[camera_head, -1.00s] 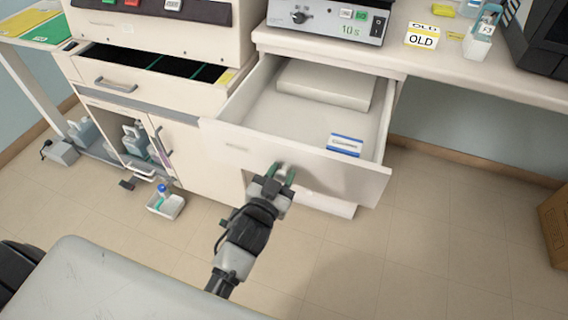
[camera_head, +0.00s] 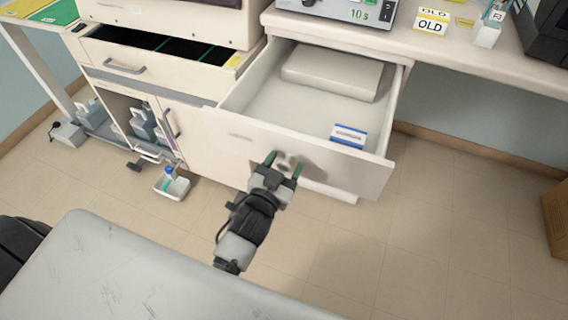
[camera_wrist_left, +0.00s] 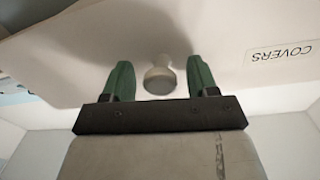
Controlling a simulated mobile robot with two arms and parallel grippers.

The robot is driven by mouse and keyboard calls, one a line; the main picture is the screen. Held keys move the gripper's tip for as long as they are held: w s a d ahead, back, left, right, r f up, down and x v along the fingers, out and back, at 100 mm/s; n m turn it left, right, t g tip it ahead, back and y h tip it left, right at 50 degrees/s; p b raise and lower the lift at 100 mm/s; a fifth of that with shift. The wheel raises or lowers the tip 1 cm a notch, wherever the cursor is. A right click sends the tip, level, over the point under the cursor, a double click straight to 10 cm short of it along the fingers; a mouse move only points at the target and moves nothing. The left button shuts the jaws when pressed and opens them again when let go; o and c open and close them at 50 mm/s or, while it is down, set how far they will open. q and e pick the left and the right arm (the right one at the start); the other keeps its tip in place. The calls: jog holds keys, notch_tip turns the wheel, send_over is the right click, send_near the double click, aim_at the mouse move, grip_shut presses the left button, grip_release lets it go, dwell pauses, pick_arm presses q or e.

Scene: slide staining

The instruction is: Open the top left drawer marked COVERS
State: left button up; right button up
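The COVERS drawer (camera_head: 300,150) is pulled well out under the bench in the head view. Its COVERS label (camera_wrist_left: 282,53) is legible, upside down, in the left wrist view. A round knob (camera_wrist_left: 159,76) sits on its front. My left gripper (camera_head: 284,162) is in front of the drawer. Its green fingers stand apart on either side of the knob, with gaps visible on both sides in the left wrist view (camera_wrist_left: 160,80). A blue and white box (camera_head: 348,136) and a pale flat block (camera_head: 332,74) lie inside the drawer. My right gripper is not in view.
Left of the drawer, a cabinet has another open drawer with dark compartments (camera_head: 150,45) and an open lower door (camera_head: 168,125). A small tray with a bottle (camera_head: 172,188) is on the floor. The floor right of the drawer (camera_head: 450,220) is clear.

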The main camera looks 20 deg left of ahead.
pick_arm(q)
jog(key=s, duration=1)
jog(key=shift+s+a, duration=0.4)
jog(key=shift+a, duration=0.05)
jog(key=s+d+f+g+p, duration=0.1)
jog(key=s+f+g+p, duration=0.25)
jog(key=f, duration=0.75)
jog(key=s+f+g+p, duration=0.2)
jog(key=s+f+g, duration=0.15)
jog(key=f, duration=0.75)
jog(key=s+a+f+g+p, duration=0.2)
jog(key=s+a+f+g, duration=0.2)
jog(key=s+f, duration=0.3)
jog(key=s+a+f+g+y+p, duration=0.1)
jog(key=s+a+f+g+p, duration=0.2)
jog(key=s, duration=1.1)
notch_tip(320, 180, down, 4)
jog(key=a+g, duration=0.1)
jog(key=g, duration=0.2)
jog(key=shift+a+y, duration=0.2)
jog(key=shift+y, duration=0.1)
